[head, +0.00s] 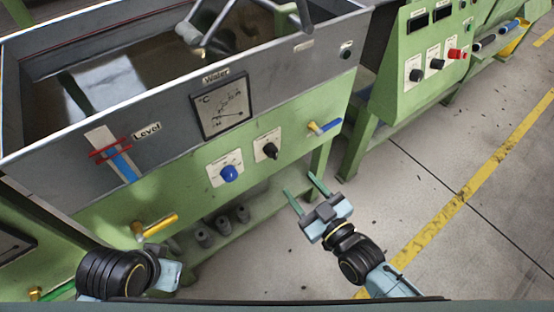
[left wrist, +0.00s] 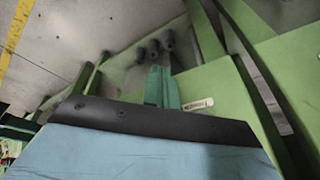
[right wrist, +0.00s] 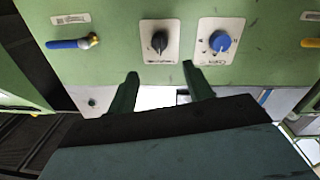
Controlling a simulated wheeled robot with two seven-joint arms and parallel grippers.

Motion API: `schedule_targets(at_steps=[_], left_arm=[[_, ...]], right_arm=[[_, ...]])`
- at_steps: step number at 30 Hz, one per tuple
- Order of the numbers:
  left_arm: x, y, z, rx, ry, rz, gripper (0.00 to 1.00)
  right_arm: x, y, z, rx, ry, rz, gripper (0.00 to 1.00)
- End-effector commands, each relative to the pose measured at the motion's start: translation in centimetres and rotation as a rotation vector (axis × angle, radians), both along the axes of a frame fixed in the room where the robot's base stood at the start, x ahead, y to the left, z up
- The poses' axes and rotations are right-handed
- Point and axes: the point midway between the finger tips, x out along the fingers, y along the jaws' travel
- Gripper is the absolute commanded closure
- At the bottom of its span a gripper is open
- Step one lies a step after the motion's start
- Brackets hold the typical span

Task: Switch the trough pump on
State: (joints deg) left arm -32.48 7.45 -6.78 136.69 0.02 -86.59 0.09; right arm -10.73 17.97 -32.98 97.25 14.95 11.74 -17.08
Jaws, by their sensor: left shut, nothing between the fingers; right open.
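The green trough front carries a black knob (head: 267,148) on a white plate and a blue knob (head: 229,173) on a white plate to its left. Their labels are too small to read. In the right wrist view the black knob (right wrist: 159,42) and blue knob (right wrist: 220,41) appear upside down, just beyond my fingertips. My right gripper (head: 301,186) is open and empty, below and right of the black knob, apart from it; its two fingers also show in the right wrist view (right wrist: 161,88). My left gripper (left wrist: 162,86) is shut and empty, low beside the green frame.
A blue-handled valve (head: 324,127) sticks out right of the knobs, and a yellow-handled valve (head: 156,227) at lower left. The water gauge (head: 220,106) sits above. A second green panel (head: 428,55) stands at the right. The floor (head: 420,170) at right is clear.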

Motion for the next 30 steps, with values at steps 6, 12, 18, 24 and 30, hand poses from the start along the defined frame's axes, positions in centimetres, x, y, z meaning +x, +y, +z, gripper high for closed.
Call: schedule_targets(at_steps=[6,12,18,24,30], left_arm=[[1.4,-1.2,2.2,-0.037,-0.12,-0.011,1.0],[4.9,-2.5,3.5,-0.082,-0.321,-0.032,1.0],[7.8,-3.8,5.4,-0.128,-0.512,-0.051,1.0],[9.7,-4.7,7.3,-0.165,-0.659,-0.064,1.0],[10.4,-5.1,8.3,-0.183,-0.728,-0.069,1.0]], right_arm=[[3.4,2.2,-0.2,0.001,-0.002,0.0,0.49],[5.5,3.6,-0.2,0.001,-0.001,-0.001,0.49],[7.3,4.8,-0.1,0.002,0.0,0.0,0.49],[8.6,5.6,-0.2,-0.001,0.001,0.0,0.49],[9.2,6.0,-0.1,-0.001,0.001,0.0,0.49]])
